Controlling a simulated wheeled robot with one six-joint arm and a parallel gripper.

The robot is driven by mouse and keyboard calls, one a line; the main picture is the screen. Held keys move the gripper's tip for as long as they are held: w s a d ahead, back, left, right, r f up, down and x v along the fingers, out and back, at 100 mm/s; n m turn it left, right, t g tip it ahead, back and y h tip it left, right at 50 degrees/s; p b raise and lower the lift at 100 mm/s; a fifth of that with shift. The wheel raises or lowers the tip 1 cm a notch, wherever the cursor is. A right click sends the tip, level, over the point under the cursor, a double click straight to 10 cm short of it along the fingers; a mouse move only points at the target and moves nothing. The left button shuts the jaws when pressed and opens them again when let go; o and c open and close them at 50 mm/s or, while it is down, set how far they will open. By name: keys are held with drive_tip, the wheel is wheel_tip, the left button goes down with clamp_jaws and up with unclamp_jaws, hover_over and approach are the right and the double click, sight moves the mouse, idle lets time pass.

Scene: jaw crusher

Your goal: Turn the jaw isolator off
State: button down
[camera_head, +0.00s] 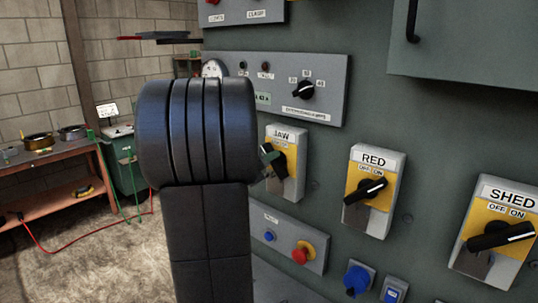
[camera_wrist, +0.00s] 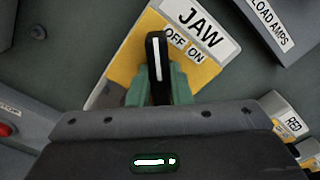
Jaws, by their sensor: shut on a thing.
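The jaw isolator (camera_head: 285,137) is a grey and yellow switch box marked JAW, with OFF and ON above a black rotary handle. It shows close up in the wrist view (camera_wrist: 120,75), tilted. Its handle (camera_wrist: 157,48) has a white line that points up in the picture, on the OFF side of the label and away from ON. My gripper (camera_wrist: 157,85) has its green fingers on both sides of the handle, shut on it. In the head view my gripper (camera_head: 268,156) reaches the handle from the left, and my arm hides part of the panel.
To the right are the RED isolator (camera_head: 375,190) and the SHED isolator (camera_head: 497,232), both with handles toward ON. A panel with a red button (camera_head: 300,254) is below. A dial panel (camera_head: 325,85) is above. A workbench (camera_head: 60,160) stands at the far left.

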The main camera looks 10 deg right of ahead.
drive_tip(key=shift+f+n, duration=0.1)
drive_tip(key=shift+n, duration=0.2)
drive_tip(key=c, duration=1.3)
unclamp_jaws()
drive_tip(key=shift+a, duration=0.15)
drive_tip(key=b+v, duration=0.2)
drive_tip(key=v, duration=1.1)
drive_tip(key=shift+s+a, duration=0.2)
drive_tip(key=shift+s, duration=0.05)
drive_tip(key=shift+d, duration=0.1)
drive_tip(key=p+x, duration=0.2)
drive_tip(key=x, duration=1.1)
drive_tip(key=shift+w+d, duration=0.2)
drive_tip(key=shift+w, duration=0.05)
